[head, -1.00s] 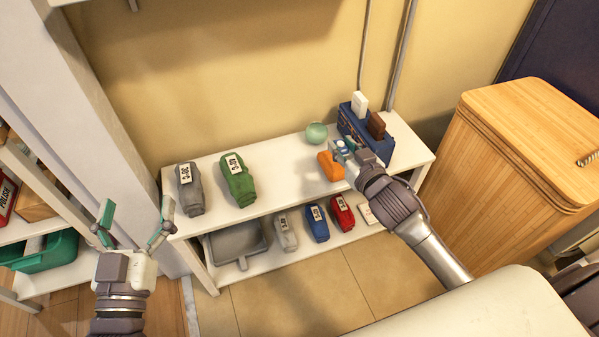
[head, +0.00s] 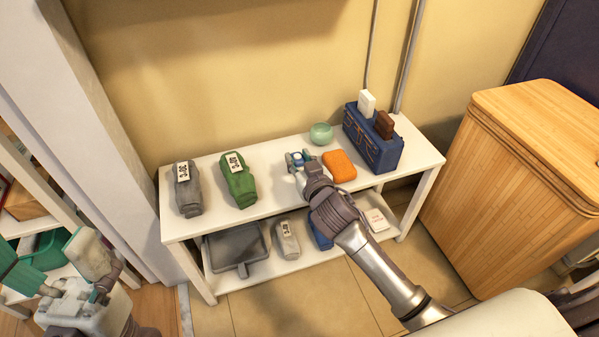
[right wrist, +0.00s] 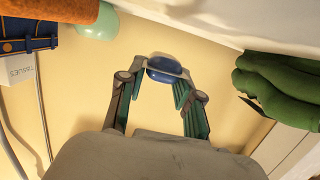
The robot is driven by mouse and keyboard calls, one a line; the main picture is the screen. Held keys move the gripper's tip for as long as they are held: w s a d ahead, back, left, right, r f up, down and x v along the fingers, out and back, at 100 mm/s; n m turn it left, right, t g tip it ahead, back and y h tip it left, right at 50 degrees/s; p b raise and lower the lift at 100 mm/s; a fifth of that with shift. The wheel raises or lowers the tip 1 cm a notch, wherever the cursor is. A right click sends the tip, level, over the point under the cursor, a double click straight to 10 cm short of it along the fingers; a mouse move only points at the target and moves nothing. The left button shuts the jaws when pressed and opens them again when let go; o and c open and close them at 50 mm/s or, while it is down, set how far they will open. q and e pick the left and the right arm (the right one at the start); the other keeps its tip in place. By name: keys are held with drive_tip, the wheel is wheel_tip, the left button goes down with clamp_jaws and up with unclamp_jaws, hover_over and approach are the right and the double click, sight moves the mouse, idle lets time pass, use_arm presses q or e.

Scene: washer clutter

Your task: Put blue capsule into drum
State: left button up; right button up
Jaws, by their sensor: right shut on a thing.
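A small glossy blue capsule (right wrist: 165,68) is held between the fingertips of my right gripper (right wrist: 163,72) in the right wrist view. In the head view my right gripper (head: 298,161) is above the upper shelf of the white bench, and a bit of the capsule's blue shows between its fingers. My left gripper (head: 68,270) is at the lower left, with its fingers apart and partly cut by the picture edge. No drum can be made out in either view.
The white bench (head: 275,198) bears a grey bundle (head: 188,198), a green bundle (head: 240,188), an orange cloth (head: 339,165), a pale green bowl (head: 321,133) and a blue bag (head: 370,140). A grey dustpan (head: 237,247) lies below. A wooden hamper (head: 500,200) stands at right.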

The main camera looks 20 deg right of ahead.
drive_tip(key=shift+f+b, duration=0.9)
drive_tip(key=shift+f, duration=0.95)
drive_tip(key=shift+f, duration=0.15)
drive_tip(key=o, duration=0.9)
